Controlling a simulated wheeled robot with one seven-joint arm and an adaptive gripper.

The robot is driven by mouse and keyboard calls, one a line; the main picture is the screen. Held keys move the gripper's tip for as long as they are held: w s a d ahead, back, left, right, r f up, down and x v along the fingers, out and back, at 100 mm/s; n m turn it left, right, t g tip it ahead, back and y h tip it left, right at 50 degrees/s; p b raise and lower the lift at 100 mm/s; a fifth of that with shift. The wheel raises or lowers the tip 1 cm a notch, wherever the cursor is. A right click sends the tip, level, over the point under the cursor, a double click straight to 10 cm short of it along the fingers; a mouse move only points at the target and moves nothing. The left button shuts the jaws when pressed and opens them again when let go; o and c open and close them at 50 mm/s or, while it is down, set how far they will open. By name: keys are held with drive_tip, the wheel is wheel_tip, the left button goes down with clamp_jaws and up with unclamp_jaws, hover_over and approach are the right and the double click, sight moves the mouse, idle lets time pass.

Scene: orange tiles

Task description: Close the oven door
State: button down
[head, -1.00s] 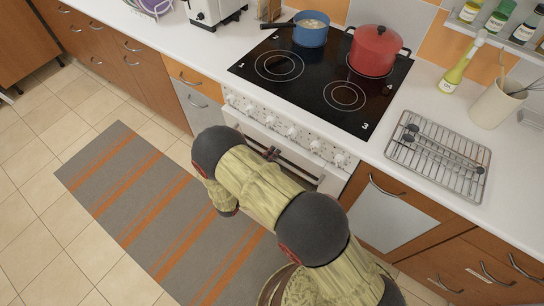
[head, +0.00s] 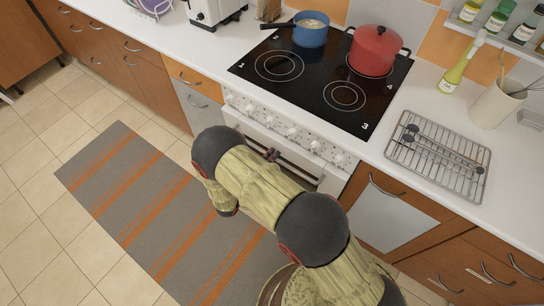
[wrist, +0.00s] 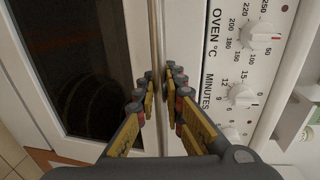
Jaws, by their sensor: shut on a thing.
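The oven door (wrist: 70,60) has a white frame and a dark glass window, in the wrist view. It stands upright or nearly so beside the white control panel (wrist: 245,60). I cannot tell whether it is fully flush with the oven. A thin metal handle bar (wrist: 155,30) runs along the door's edge by the panel. My gripper (wrist: 158,85) has its fingers on both sides of this bar and is shut on it.
A black cooktop (head: 300,80) above the oven bears a blue pan (head: 311,32) and a red pot (head: 375,52). A wire rack (head: 438,160) lies on the counter to the right. A striped rug (head: 130,200) covers the floor before the oven.

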sight(279, 148)
drive_tip(key=shift+w+d+r+p, duration=0.15)
drive_tip(key=shift+w+d+p, duration=0.05)
drive_tip(key=shift+p, duration=0.1)
drive_tip(key=shift+w+d+r+g+y+p, duration=0.2)
drive_tip(key=shift+w+d+p, duration=0.15)
drive_tip(key=shift+w+p, duration=0.15)
drive_tip(key=shift+w+d+r+g+y+p, duration=0.1)
drive_tip(key=shift+w+d+g+p, duration=0.1)
drive_tip(key=shift+w+d+p, duration=0.2)
drive_tip(key=shift+a+f, duration=0.1)
drive_tip(key=shift+a, duration=0.05)
drive_tip(key=c, duration=2.2)
unclamp_jaws()
drive_tip(key=shift+w, duration=0.15)
drive_tip(key=o, duration=0.3)
